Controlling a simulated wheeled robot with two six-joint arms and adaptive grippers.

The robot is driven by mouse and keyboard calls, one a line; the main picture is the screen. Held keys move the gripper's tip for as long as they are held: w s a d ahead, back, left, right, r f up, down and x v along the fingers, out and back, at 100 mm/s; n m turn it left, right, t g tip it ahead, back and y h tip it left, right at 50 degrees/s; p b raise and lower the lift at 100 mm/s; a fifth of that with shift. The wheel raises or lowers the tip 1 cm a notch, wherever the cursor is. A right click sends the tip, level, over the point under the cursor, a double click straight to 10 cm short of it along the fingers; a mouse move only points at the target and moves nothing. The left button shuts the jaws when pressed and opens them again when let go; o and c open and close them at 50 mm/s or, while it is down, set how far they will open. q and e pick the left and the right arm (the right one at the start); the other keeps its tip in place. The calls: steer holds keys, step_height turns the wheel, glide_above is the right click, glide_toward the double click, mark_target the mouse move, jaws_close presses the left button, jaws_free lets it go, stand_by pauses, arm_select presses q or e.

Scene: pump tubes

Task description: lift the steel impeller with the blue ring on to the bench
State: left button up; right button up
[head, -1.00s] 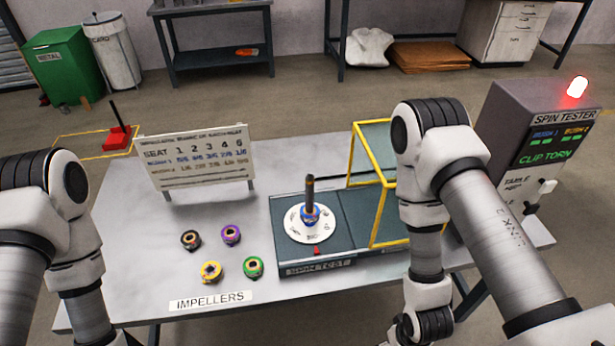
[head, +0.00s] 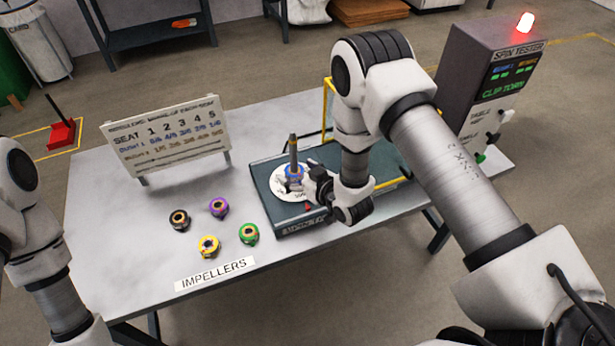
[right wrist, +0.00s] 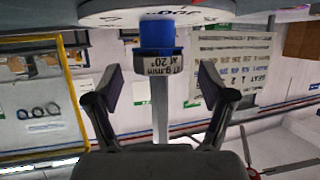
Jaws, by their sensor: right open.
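The steel impeller with the blue ring (head: 294,172) sits around an upright shaft (head: 293,149) on the white disc (head: 285,192) of the spin test stand. My right gripper (head: 311,172) is close beside it on the right, with its jaws apart. In the right wrist view the scene is upside down. The blue-ringed impeller (right wrist: 157,35) and its lettered steel part show just beyond the open fingers (right wrist: 160,80), and the shaft runs between them. Nothing is held. My left arm shows at the left edge of the head view, its gripper out of frame.
Several other impellers with black (head: 179,219), purple (head: 218,207), yellow (head: 208,245) and green (head: 249,233) rings stand on the bench (head: 110,265) to the left. A seat board (head: 165,135) stands behind them. A yellow-framed guard (head: 328,100) and the spin tester box (head: 490,85) are at right.

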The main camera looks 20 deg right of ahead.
steer(key=shift+x, duration=1.1)
steer(key=shift+s+d, duration=0.15)
steer(key=shift+c, duration=0.7)
steer(key=shift+f, duration=0.1)
steer(key=c, duration=1.4)
steer(key=shift+r+p, duration=0.45)
steer(key=shift+r, duration=0.15)
steer(key=shift+r+p, duration=6.3)
steer(key=shift+r, duration=2.5)
